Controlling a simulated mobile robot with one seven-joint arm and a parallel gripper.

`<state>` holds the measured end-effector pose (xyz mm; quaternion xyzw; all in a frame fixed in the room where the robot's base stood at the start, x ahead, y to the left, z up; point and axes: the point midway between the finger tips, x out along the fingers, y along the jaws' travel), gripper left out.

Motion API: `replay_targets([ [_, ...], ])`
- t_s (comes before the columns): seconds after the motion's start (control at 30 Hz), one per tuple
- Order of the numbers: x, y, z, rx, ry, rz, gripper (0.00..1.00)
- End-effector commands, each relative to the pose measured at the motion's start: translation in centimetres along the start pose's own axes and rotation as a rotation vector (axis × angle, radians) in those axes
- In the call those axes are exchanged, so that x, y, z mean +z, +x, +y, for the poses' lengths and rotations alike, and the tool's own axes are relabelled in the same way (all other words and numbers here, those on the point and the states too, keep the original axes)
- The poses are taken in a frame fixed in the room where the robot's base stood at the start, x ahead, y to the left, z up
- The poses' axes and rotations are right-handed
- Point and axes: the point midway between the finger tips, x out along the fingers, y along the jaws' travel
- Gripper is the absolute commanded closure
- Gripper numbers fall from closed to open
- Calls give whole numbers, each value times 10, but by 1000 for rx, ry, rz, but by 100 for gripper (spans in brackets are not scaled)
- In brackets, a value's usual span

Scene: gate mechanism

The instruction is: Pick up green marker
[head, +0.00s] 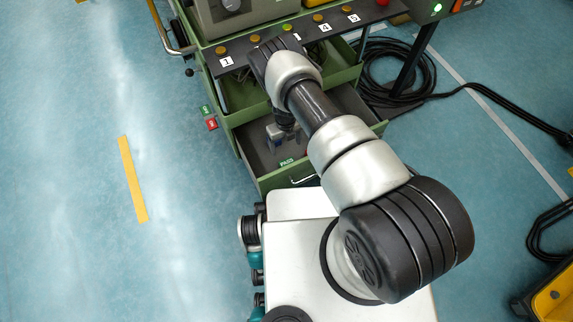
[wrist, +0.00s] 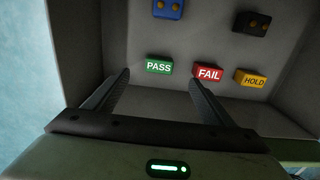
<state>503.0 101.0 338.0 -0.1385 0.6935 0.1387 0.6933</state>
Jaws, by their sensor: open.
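The green marker (wrist: 159,66) is a small green block labelled PASS. In the wrist view it lies on the grey drawer floor, just beyond my fingertips and between their lines. In the head view the green marker (head: 287,162) shows near the front wall of the open drawer. My gripper (wrist: 160,80) is open and empty, with one finger on each side of the marker's line and apart from it. In the head view my arm reaches over the drawer and hides much of the gripper.
A red FAIL block (wrist: 208,73) lies close right of the marker, near my right finger. A yellow HOLD block (wrist: 251,79) is farther right. A blue block (wrist: 168,9) and a black block (wrist: 252,22) lie beyond. The green drawer cabinet (head: 250,107) has walls around them.

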Motion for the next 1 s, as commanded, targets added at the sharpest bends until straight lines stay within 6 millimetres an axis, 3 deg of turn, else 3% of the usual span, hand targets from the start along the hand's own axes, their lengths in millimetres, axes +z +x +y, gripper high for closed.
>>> replay_targets([
  [0.03,-1,17,0,0,-1,1,23],
  [0.1,-1,32,0,-1,-2,1,23],
  [0.3,-1,64,0,0,-2,0,23],
  [0.53,-3,77,0,0,-1,1,23],
  [0.8,-13,116,0,-1,-2,0,23],
  [1.0,-12,123,1,0,-2,-1,23],
])
